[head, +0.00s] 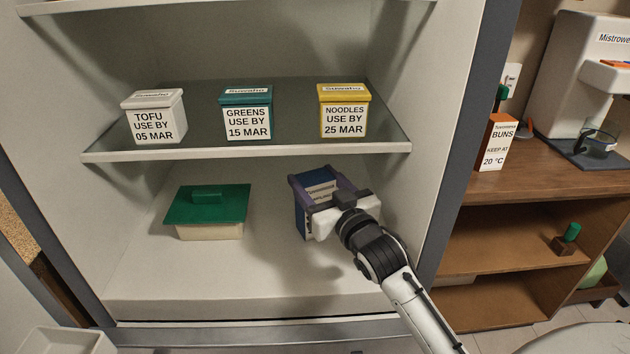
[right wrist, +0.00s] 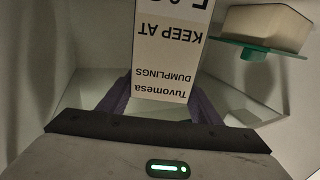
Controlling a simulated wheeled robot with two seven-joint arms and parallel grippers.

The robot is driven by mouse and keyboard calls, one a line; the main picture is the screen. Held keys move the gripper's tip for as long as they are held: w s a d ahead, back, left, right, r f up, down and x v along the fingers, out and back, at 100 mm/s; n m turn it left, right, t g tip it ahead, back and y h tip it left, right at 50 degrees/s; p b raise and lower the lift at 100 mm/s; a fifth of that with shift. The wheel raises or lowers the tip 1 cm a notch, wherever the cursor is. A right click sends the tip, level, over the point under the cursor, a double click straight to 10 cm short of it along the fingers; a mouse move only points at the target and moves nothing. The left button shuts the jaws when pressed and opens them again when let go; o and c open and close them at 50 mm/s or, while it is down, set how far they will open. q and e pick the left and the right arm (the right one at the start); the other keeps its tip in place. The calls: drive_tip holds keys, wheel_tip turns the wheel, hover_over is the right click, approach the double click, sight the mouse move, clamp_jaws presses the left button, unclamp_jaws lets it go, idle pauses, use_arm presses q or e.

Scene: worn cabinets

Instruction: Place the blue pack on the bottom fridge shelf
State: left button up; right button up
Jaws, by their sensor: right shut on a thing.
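The blue pack (head: 301,208) is in the lower part of the fridge, right of centre, at the bottom shelf (head: 250,278). Its white label (right wrist: 172,50) reads "Tuvomesa DUMPLINGS KEEP AT" upside down in the right wrist view. My right gripper (head: 322,186) is shut on the pack, with its purple fingers on either side; the fingers (right wrist: 160,105) also show in the right wrist view. The gripper hides part of the pack, and I cannot tell whether its base touches the shelf. My left gripper is not in view.
A tub with a green lid (head: 207,204) stands on the bottom shelf to the left. On the shelf above (head: 250,151) stand white tofu (head: 153,117), green greens (head: 247,113) and yellow noodles (head: 343,111) boxes. The fridge's right wall (head: 425,130) is close to my arm.

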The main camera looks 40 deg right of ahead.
drive_tip(key=o, duration=1.7)
drive_tip(key=shift+r, duration=0.1)
drive_tip(key=s, duration=0.4)
drive_tip(key=s+a, duration=0.1)
drive_tip(key=s, duration=0.3)
drive_tip(key=s+a, duration=0.1)
drive_tip(key=s, duration=0.3)
